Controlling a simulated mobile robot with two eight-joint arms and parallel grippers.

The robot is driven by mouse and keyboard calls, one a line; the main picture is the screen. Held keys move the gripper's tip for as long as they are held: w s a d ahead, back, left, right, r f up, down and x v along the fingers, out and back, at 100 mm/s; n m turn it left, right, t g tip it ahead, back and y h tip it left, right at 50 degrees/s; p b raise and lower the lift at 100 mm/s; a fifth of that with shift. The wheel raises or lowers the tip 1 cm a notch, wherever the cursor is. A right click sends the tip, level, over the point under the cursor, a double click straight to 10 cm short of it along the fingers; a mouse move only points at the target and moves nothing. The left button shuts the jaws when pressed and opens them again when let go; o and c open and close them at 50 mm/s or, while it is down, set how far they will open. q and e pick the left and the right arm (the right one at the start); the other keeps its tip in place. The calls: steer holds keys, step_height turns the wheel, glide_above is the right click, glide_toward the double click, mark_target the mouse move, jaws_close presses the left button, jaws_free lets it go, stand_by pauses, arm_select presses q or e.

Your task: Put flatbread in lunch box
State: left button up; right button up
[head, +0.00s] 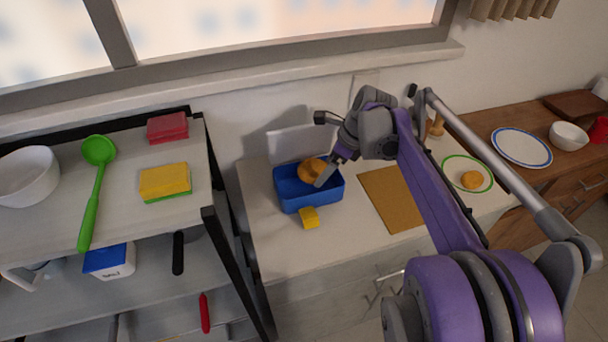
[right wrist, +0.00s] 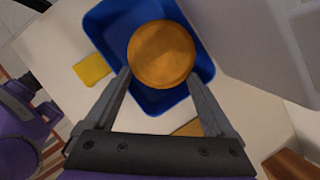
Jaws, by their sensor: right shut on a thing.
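The flatbread (head: 311,169), a round orange-brown disc, is at the blue lunch box (head: 299,208). My right gripper (head: 326,174) is shut on the flatbread's edge and holds it over the box's open top. In the right wrist view, the flatbread (right wrist: 162,54) lies between the fingertips of my right gripper (right wrist: 161,78), with the blue lunch box (right wrist: 109,25) around and below it. I cannot tell whether the flatbread touches the box floor. A second round orange piece (head: 472,180) lies on a green-rimmed plate (head: 452,162). My left gripper is not in view.
A yellow block (head: 309,218) sits against the front of the lunch box. A brown board (head: 392,199) lies to its right. A black-framed shelf (head: 212,222) stands left, holding a bowl, green ladle and sponge. The wall is close behind the box.

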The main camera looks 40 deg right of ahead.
steer(key=o, duration=1.1)
steer(key=p+v, duration=0.1)
steer(key=v, duration=0.9)
steer(key=shift+r, duration=0.4)
steer(key=shift+s, duration=0.15)
steer(key=s+a+f+n+h+p, duration=0.1)
steer(key=s+a+f+n, duration=0.3)
steer(key=a+n, duration=0.3)
steer(key=s+a+f+n+t+p, duration=0.1)
steer(key=s+a+f+n, duration=0.3)
steer(key=a+n, duration=0.4)
steer(key=s+a+f+n+h+p, duration=0.1)
steer(key=s+a+f+n+p, duration=0.2)
steer(key=a+n, duration=0.4)
steer(key=shift+s+a+f+n+t+h, duration=0.1)
steer(key=shift+s+f+n, duration=0.2)
steer(key=shift+n, duration=0.95)
steer(key=shift+s+a+f+n+t+h, duration=0.1)
steer(key=shift+f+n, duration=0.3)
steer(key=shift+n, duration=0.8)
steer(key=shift+s+a+f+n+t+h, duration=0.1)
steer(key=shift+s+f+n, duration=0.2)
steer(key=shift+n, duration=0.95)
